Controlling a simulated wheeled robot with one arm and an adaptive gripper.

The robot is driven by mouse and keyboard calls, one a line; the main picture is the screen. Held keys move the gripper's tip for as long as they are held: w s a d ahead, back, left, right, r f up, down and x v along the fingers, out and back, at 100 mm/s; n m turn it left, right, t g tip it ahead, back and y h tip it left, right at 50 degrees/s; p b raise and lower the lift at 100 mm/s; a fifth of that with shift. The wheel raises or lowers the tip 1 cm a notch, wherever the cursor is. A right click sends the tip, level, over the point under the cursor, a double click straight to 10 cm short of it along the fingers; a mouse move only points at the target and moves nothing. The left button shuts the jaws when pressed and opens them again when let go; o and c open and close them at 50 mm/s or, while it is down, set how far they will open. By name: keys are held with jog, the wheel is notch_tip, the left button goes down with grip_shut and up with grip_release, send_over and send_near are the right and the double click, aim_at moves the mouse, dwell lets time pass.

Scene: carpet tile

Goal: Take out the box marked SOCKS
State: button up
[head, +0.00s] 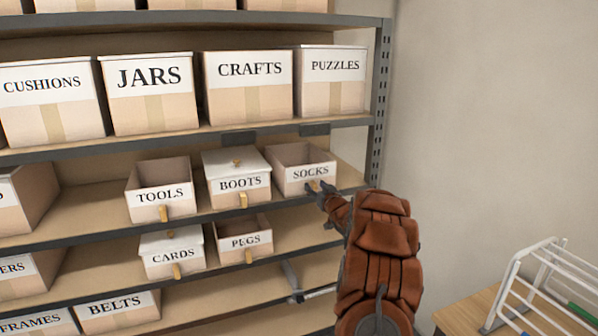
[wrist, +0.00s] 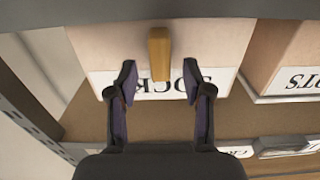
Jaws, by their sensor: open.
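The SOCKS box (head: 308,173) is an open-topped tan box with a white label, at the right end of the middle shelf in the head view. In the wrist view the SOCKS box (wrist: 210,50) appears upside down, with a wooden pull tab (wrist: 159,53) on its front. My gripper (head: 318,190) is at the front of this box. In the wrist view my gripper (wrist: 157,82) is open, its two fingers on either side of the tab with gaps between. Part of the label is hidden behind the right finger.
The lidded BOOTS box (head: 238,187) stands just left of SOCKS, with TOOLS (head: 162,198) further left. The shelf upright (head: 380,95) is close on the right. CRAFTS (head: 249,90) and PUZZLES (head: 333,85) are above, PEGS (head: 243,245) below. A white rack (head: 540,280) stands at lower right.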

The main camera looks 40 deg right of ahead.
jog(key=shift+x, duration=0.8)
grip_shut()
